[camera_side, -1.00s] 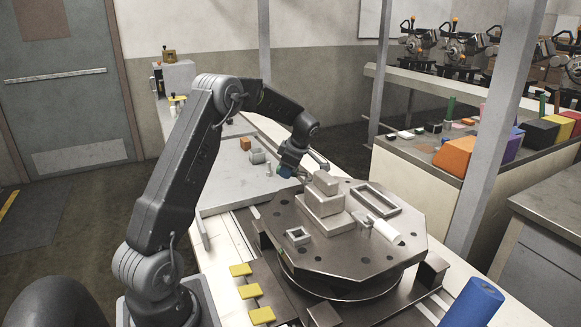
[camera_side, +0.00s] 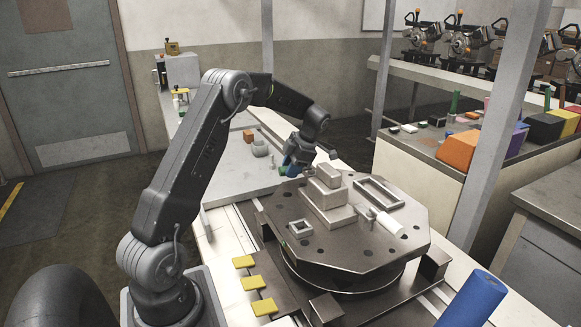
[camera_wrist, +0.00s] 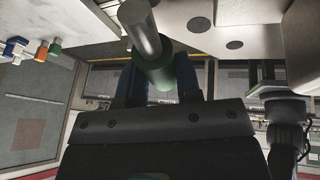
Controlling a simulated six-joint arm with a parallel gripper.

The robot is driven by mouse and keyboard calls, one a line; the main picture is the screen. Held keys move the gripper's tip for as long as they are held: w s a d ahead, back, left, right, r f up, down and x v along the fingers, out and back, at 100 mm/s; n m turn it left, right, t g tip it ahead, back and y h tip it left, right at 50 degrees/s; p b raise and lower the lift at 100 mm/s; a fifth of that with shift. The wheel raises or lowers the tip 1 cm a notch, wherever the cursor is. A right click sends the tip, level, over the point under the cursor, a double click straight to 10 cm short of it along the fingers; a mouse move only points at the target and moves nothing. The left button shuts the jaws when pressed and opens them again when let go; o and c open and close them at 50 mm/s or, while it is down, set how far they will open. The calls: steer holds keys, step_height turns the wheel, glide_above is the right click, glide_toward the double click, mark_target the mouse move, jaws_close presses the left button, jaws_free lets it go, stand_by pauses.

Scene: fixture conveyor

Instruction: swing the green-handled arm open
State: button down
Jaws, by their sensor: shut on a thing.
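In the wrist view the green handle (camera_wrist: 158,76) sits between the blue fingers of my gripper (camera_wrist: 156,84), which is shut on it. A grey metal rod (camera_wrist: 143,28) runs from the handle toward the top of that view. In the side view my gripper (camera_side: 291,168) is at the far left edge of the octagonal fixture plate (camera_side: 365,251), with a bit of green (camera_side: 282,170) beside the fingers. The arm's pivot and most of its length are hidden there by my gripper and the stacked blocks.
Grey stepped blocks (camera_side: 325,195), a rectangular frame (camera_side: 379,193), a small square frame (camera_side: 300,228) and a pale cylinder (camera_side: 389,225) stand on the plate. Yellow pads (camera_side: 254,283) lie at its left. A blue cylinder (camera_side: 472,299) is at the front right.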

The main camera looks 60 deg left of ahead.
steer(key=shift+d, duration=0.15)
steer(key=c, duration=0.8)
jaws_free()
steer(key=v, duration=1.3)
steer(key=shift+w+r, duration=0.25)
steer(key=shift+r, duration=0.1)
